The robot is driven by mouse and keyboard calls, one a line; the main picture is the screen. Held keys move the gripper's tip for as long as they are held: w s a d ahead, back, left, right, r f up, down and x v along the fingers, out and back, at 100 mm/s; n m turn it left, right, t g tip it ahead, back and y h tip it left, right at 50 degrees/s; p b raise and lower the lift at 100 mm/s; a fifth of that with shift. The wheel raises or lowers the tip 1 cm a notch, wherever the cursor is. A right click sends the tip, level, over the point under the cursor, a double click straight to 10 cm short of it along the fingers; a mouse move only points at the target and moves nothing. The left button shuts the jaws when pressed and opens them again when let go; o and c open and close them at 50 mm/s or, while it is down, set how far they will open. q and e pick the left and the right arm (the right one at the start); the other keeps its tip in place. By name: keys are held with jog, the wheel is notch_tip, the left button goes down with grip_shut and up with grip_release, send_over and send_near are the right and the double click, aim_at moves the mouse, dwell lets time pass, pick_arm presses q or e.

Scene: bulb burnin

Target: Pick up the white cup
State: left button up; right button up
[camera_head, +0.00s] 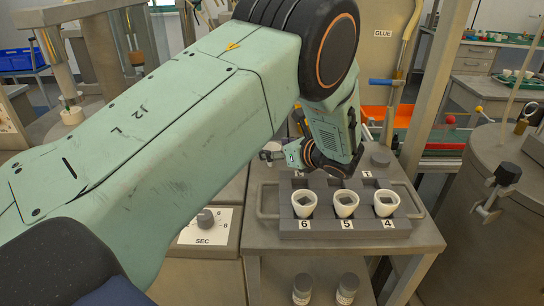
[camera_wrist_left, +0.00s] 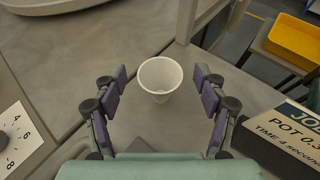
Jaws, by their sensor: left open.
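A plain white cup (camera_wrist_left: 158,78) stands upright on a grey metal surface in the left wrist view, its open mouth toward the camera. My left gripper (camera_wrist_left: 160,92) is open, with one finger on each side of the cup and visible gaps between. In the head view my left gripper (camera_head: 273,154) shows only in part, pointing left beyond my forearm. I cannot make out this cup there; my arm covers much of that area. My right gripper is in neither view.
A dark tray (camera_head: 345,232) holds white cups with dark contents, numbered 6 (camera_head: 304,204), 5 (camera_head: 345,204) and 4 (camera_head: 386,204). A dial marked SEC (camera_head: 206,218) is left of it. In the left wrist view, a labelled block (camera_wrist_left: 280,138) lies right of the gripper.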

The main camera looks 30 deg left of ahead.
pick_arm(q)
jog(key=shift+a, duration=0.15)
jog(key=c, duration=0.3)
jog(key=shift+w+f, duration=0.1)
jog(key=shift+f, duration=0.05)
jog(key=shift+c, duration=2.7)
